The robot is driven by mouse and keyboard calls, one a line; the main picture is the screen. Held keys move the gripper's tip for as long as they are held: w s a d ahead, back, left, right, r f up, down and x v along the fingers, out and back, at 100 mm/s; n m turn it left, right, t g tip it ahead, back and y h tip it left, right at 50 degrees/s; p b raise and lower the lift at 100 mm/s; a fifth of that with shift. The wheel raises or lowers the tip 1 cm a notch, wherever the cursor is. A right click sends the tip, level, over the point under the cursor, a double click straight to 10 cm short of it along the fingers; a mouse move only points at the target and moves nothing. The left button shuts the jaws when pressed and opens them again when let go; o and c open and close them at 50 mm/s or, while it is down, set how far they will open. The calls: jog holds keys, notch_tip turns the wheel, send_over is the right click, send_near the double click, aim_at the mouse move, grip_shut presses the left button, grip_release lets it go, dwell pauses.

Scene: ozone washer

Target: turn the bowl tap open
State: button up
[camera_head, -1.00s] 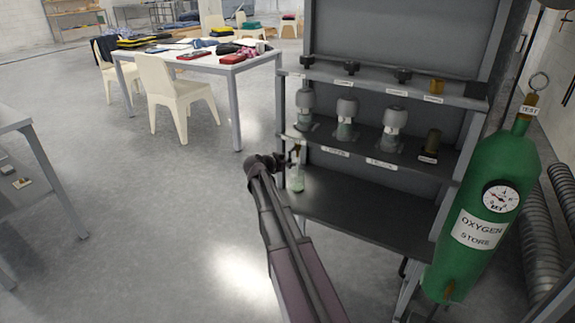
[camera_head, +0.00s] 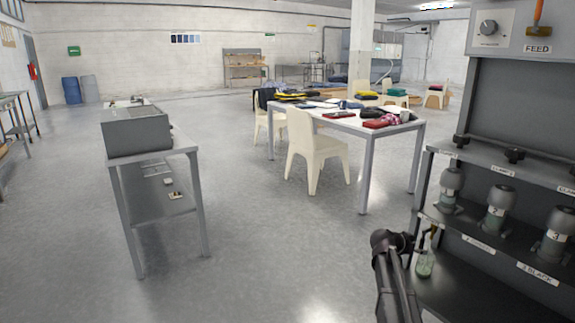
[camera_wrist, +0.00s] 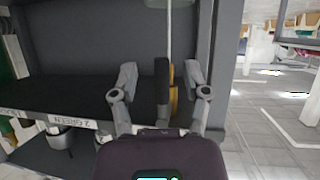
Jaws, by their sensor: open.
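My gripper (camera_wrist: 161,80) is open in the wrist view, with one finger on each side of a black upright lever-like piece (camera_wrist: 162,92) and a yellow brass piece (camera_wrist: 174,95). These look like the tap, but I cannot tell whether a finger touches them. A pale translucent column (camera_wrist: 173,22) rises above them. In the head view my gripper (camera_head: 412,242) is at the left end of the shelf unit, close to a small brass part (camera_head: 435,236). A greenish glass vessel (camera_head: 425,264) stands just below it. My arm hides part of this area.
The grey shelf unit (camera_head: 500,252) stands at the right, with several capped grey jars (camera_head: 497,208) on its middle shelf. A white table (camera_head: 345,122) with chairs (camera_head: 318,150) stands behind. A grey bench (camera_head: 160,200) is at the left. The floor between is clear.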

jog(key=s+a+f+n+g+y, duration=0.25)
jog(key=s+a+n+y, duration=0.2)
jog(key=s+a, duration=0.45)
jog(key=s+a+f+n+g+y, duration=0.1)
jog(key=s+a+f+n+y, duration=0.35)
jog(key=s+a, duration=0.5)
jog(key=s+a+f+n+g+y, duration=0.1)
jog(key=s+a+f+n+y, duration=0.2)
jog(key=s+a+n, duration=0.55)
notch_tip(320, 180, up, 49)
jog(key=w+a+m+p, duration=0.2)
jog(key=m+p, duration=0.2)
jog(key=p, duration=4.5)
jog(key=shift+a+f, duration=0.15)
jog(key=shift+a, duration=0.2)
jog(key=shift+f, duration=0.1)
notch_tip(320, 180, down, 5)
jog(key=b, duration=0.5)
